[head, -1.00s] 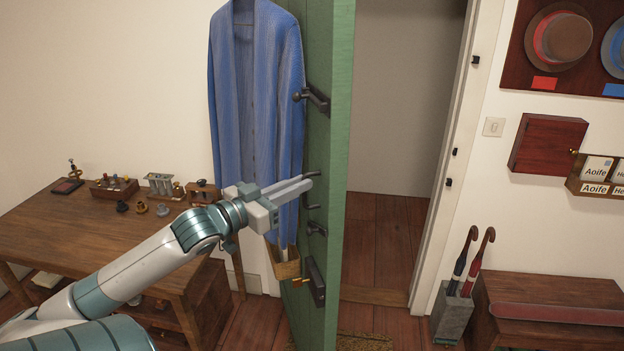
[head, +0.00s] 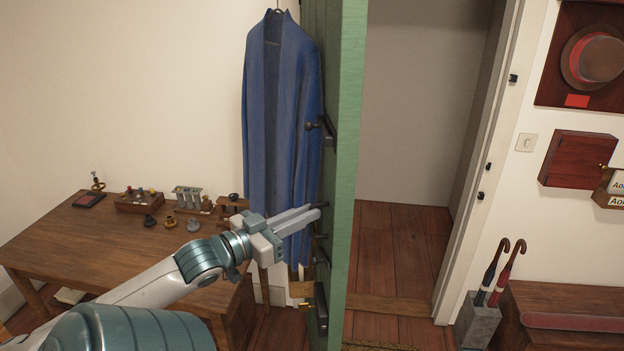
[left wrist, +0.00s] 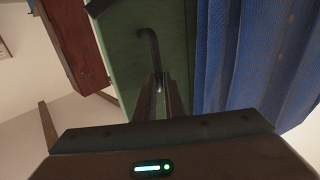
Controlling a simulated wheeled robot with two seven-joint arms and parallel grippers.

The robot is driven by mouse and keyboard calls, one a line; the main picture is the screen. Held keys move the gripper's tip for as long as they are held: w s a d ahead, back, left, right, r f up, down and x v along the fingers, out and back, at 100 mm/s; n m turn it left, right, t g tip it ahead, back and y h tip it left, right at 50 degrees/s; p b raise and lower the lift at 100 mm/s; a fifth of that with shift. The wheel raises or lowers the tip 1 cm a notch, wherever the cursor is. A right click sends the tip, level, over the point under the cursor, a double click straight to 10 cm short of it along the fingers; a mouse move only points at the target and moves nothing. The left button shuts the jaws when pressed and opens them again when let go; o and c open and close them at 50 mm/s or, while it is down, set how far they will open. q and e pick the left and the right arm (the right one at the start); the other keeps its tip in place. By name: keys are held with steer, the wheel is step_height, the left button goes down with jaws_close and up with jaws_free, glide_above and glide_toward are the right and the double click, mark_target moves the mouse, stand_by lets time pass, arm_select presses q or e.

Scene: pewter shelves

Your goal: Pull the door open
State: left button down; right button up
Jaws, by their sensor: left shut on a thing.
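The green door (head: 350,150) stands open in the middle of the head view, seen nearly edge-on, with the doorway to its right. It also shows in the left wrist view (left wrist: 120,45). My left gripper (head: 317,212) is at the door's left face, fingers pointing right. In the left wrist view my left gripper (left wrist: 162,98) is shut on the dark bent door handle (left wrist: 148,42), whose curved bar sticks out beyond the fingers. In the head view the fingers hide most of the handle. My right gripper is not in view.
A blue cardigan (head: 280,130) hangs close behind the gripper. A wooden table (head: 100,240) with small items stands at left, partly behind my arm. An umbrella stand (head: 478,320) and a low bench (head: 560,315) are at right. The doorway floor (head: 400,245) is clear.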

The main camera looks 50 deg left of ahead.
arm_select(q)
steer(key=shift+s+a+r, duration=0.15)
steer(key=shift+a+r, duration=0.35)
steer(key=shift+a, duration=0.2)
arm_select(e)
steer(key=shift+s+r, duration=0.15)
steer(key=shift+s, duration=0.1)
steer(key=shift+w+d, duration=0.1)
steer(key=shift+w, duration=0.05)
arm_select(q)
steer(key=c, duration=1.8)
jaws_free()
steer(key=shift+a+f, duration=0.1)
steer(key=shift+a, duration=0.05)
steer(key=shift+c, duration=0.2)
steer(key=shift+w+a+f, duration=0.1)
steer(key=shift+w+f, duration=0.1)
steer(key=shift+w, duration=0.1)
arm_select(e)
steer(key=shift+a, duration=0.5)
arm_select(q)
steer(key=shift+a, duration=0.1)
steer(key=shift+s+f, duration=0.1)
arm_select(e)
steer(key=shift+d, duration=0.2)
